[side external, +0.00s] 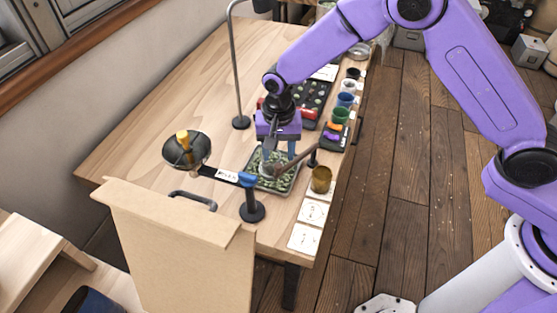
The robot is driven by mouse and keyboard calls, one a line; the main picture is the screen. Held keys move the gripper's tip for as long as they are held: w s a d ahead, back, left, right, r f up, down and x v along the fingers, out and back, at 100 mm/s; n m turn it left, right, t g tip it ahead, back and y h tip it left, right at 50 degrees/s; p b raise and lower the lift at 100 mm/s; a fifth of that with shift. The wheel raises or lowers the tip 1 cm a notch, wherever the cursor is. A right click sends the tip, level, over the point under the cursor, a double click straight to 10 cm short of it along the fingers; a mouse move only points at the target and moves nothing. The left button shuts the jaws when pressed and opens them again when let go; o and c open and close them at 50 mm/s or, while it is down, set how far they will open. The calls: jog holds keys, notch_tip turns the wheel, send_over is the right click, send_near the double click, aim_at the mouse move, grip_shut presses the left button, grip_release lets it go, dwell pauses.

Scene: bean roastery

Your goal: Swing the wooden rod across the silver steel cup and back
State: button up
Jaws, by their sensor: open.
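The wooden rod (298,162) is a thin brown bar. It slants over the green-bean tray from a small dark post (313,156) at its right end down to the left. A small grey cup that looks like the silver steel cup (267,169) is at the rod's lower left end, partly hidden by my gripper. My gripper (279,153) points down over the tray, close to the rod and cup. Its fingers are apart. I cannot tell whether a finger touches the rod.
A shallow tray of green beans (287,184) lies under the rod. A dark bowl (186,150) on a labelled arm stands left, its stand (252,210) in front. A brown cup (321,179) and white cards (304,237) lie right. A tall lamp stand (239,90) rises behind.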

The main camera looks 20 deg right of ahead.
aim_at(278, 165)
jog(key=shift+f, duration=2.1)
grip_shut()
